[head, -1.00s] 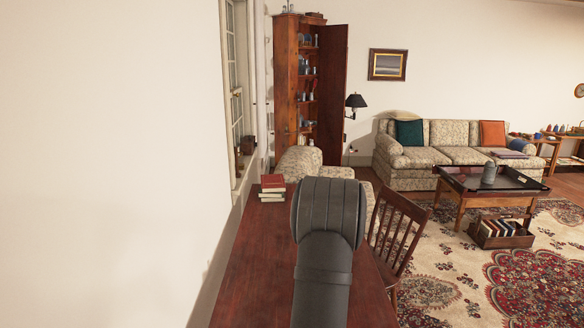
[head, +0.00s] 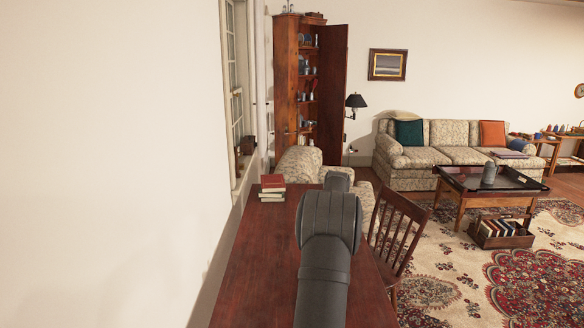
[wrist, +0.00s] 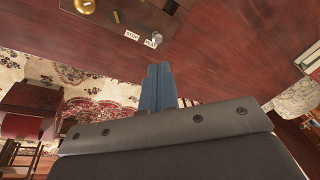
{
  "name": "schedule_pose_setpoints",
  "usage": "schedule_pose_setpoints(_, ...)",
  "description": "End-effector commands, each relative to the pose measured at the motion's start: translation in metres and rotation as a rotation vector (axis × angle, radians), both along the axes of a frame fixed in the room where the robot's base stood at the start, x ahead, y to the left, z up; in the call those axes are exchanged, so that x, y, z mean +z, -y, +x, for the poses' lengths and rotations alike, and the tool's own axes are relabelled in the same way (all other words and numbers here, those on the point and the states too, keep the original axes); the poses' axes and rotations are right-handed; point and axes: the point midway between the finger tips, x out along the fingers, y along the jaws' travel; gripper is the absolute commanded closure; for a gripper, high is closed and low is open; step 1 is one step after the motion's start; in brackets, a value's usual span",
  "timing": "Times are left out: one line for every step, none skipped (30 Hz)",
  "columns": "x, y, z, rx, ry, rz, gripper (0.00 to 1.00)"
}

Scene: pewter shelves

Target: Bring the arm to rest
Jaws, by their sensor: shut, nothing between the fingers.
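My arm's dark grey links rise over the dark red wooden table (head: 245,285) in the head view; my gripper is hidden there. In the wrist view my gripper (wrist: 158,72) is shut, its blue-grey fingers together with nothing between them. The fingers point toward the table top, apart from the things on it. A dark board (wrist: 125,18) with a brass piece, small white labels and a small round knob lies on the table just beyond the fingertips.
A stack of books (head: 272,188) stands at the table's far left. A wooden chair (head: 398,228) stands close to the table's right side. A patterned armchair (head: 300,162) is behind the table. A wall runs along the left. The near left table top is clear.

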Motion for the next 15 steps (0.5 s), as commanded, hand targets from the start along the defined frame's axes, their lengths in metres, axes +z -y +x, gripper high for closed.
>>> schedule_pose_setpoints(0.0016, 0.0005, 0.0014, -0.032, -0.009, 0.007, 1.00)
schedule_pose_setpoints(0.0026, 0.0009, 0.0017, -0.051, -0.016, 0.012, 1.00)
schedule_pose_setpoints(0.0040, 0.0012, 0.0022, -0.077, -0.023, 0.017, 1.00)
schedule_pose_setpoints(0.0048, 0.0015, 0.0023, -0.093, -0.029, 0.020, 1.00)
schedule_pose_setpoints(0.0059, 0.0016, 0.0025, -0.110, -0.034, 0.023, 1.00)
schedule_pose_setpoints(0.0074, 0.0020, 0.0030, -0.128, -0.039, 0.026, 1.00)
schedule_pose_setpoints(0.0082, 0.0022, 0.0030, -0.142, -0.043, 0.029, 1.00)
schedule_pose_setpoints(0.0086, 0.0023, 0.0029, -0.152, -0.047, 0.031, 1.00)
schedule_pose_setpoints(0.0094, 0.0025, 0.0030, -0.165, -0.051, 0.034, 1.00)
schedule_pose_setpoints(0.0101, 0.0026, 0.0032, -0.173, -0.053, 0.034, 1.00)
schedule_pose_setpoints(0.0105, 0.0027, 0.0033, -0.179, -0.054, 0.035, 1.00)
schedule_pose_setpoints(0.0108, 0.0028, 0.0034, -0.186, -0.056, 0.036, 1.00)
schedule_pose_setpoints(0.0109, 0.0028, 0.0033, -0.190, -0.058, 0.037, 1.00)
schedule_pose_setpoints(0.0110, 0.0029, 0.0033, -0.193, -0.059, 0.038, 1.00)
schedule_pose_setpoints(0.0111, 0.0029, 0.0032, -0.195, -0.059, 0.038, 1.00)
